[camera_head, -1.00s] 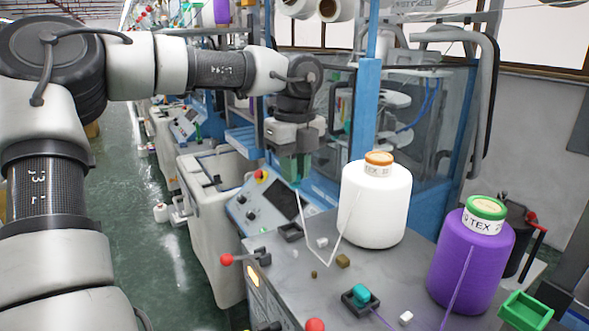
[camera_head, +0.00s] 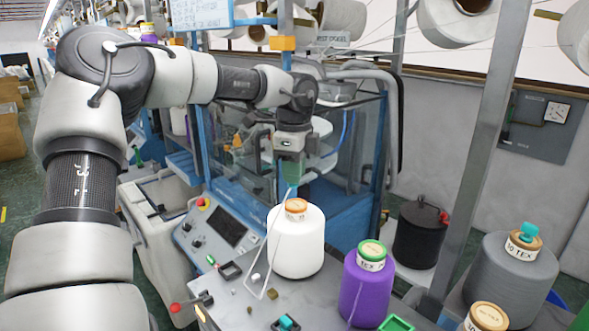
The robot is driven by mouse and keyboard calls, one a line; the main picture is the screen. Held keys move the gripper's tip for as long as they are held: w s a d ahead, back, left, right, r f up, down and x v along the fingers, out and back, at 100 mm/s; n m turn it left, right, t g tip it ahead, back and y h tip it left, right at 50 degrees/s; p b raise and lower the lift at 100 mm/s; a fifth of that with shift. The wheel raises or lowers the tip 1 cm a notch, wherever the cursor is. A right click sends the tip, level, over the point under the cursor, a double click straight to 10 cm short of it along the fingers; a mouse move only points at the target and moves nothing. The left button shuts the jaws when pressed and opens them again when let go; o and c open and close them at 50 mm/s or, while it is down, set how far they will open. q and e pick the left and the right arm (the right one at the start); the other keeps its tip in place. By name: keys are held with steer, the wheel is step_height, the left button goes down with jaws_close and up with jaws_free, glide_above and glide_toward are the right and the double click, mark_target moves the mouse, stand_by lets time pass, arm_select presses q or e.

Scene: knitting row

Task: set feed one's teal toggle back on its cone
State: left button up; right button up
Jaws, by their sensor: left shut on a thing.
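The white cone (camera_head: 296,247) with an orange top (camera_head: 296,206) stands upright on the grey machine table. My left gripper (camera_head: 291,178) is shut just above and behind the cone's top, apart from it. It grips the teal toggle, which is mostly hidden between the green fingers. A white yarn (camera_head: 275,215) hangs from the grip, loops down to the table and runs back up beside the cone. A second teal toggle (camera_head: 287,323) sits in a dark holder at the bottom edge. A third teal toggle (camera_head: 528,231) sits on the grey cone (camera_head: 515,277). My right gripper is out of view.
A purple cone (camera_head: 364,290) with a green top stands right of the white one. A dark holder (camera_head: 229,271) and a red-knobbed lever (camera_head: 187,304) are at the table's left. A green tray (camera_head: 396,323) and a metal post (camera_head: 474,165) are at the right.

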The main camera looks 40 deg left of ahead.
mark_target(294, 186)
arm_select(q)
steer(key=shift+f, duration=1.75)
steer(key=shift+f+b, duration=0.6)
steer(key=shift+b, duration=0.15)
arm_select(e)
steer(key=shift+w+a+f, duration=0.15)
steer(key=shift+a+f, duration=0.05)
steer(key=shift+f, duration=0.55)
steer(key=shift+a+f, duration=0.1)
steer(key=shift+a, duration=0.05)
arm_select(q)
steer(key=shift+f+b, duration=0.1)
steer(key=shift+b, duration=0.2)
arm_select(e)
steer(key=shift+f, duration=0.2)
arm_select(q)
steer(key=shift+s+f, duration=0.1)
steer(key=shift+f, duration=0.1)
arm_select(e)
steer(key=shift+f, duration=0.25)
arm_select(q)
steer(key=shift+f+b, duration=0.1)
steer(key=shift+b, duration=0.2)
steer(key=o, duration=0.8)
